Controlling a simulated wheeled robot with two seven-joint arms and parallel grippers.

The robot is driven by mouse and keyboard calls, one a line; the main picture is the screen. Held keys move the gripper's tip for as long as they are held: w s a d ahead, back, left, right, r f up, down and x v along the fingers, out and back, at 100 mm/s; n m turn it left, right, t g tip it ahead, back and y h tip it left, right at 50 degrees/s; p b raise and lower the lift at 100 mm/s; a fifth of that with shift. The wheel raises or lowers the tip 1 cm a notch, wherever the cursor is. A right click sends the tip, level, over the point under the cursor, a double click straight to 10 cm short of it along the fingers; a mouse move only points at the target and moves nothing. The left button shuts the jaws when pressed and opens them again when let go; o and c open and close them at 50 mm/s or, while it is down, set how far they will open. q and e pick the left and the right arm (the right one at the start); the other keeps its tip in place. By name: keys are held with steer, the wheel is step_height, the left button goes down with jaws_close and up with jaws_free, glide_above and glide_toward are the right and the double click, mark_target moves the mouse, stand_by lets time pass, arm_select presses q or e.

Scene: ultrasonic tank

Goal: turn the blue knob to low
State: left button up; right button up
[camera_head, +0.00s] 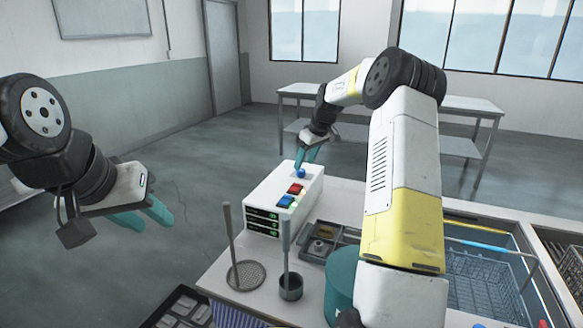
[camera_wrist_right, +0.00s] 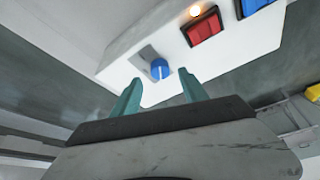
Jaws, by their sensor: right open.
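The blue knob (camera_head: 300,173) sits on the sloped top of a white control box (camera_head: 262,195), at its far end. In the right wrist view the knob (camera_wrist_right: 160,69) is round with a white pointer line. My right gripper (camera_head: 307,158) is just above the knob, its teal fingers apart. In the wrist view the fingers (camera_wrist_right: 161,92) lie on either side below the knob, and no contact is visible. Any low marking is too small to read. My left gripper (camera_head: 150,218) hangs at the left over the floor, fingers apart and empty.
Beside the knob are a red switch (camera_head: 296,188) and a blue switch (camera_head: 285,201), with a lit lamp (camera_wrist_right: 195,11) near the red one. Tools on upright rods, a teal container (camera_head: 342,280) and a tank with a wire basket (camera_head: 480,275) fill the bench nearer me.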

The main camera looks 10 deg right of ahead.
steer(key=shift+v, duration=2.1)
steer(key=shift+r, duration=0.1)
